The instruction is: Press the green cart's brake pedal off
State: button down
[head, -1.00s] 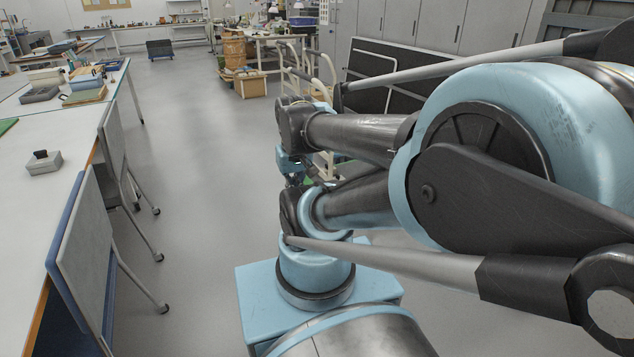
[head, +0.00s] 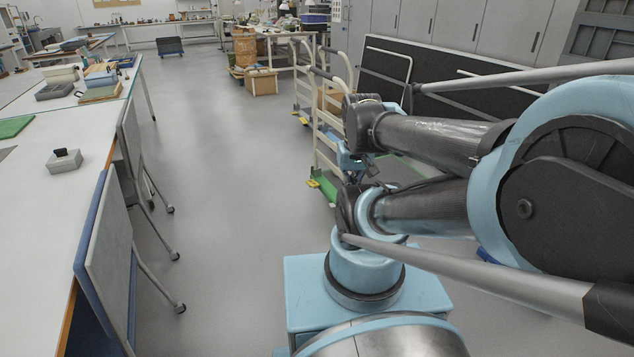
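The green cart (head: 328,188) stands beyond my arm, right of the picture's middle. Its green deck shows at the near left corner, and a cream tube handle frame (head: 318,140) rises from it. A small yellow and red part (head: 313,183) shows low at that corner; I cannot tell whether it is the brake pedal or its position. My gripper (head: 371,167) is small and dark, in front of the cart and partly hidden by my arm links. I cannot see its fingers clearly or tell whether it touches the cart.
A second cart (head: 297,75) with cream rails stands behind. Dark panels (head: 440,90) lean on the grey cabinets at right. The grey aisle floor (head: 215,170) is clear.

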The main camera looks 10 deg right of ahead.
aim_at(311, 182)
jog(key=i, duration=1)
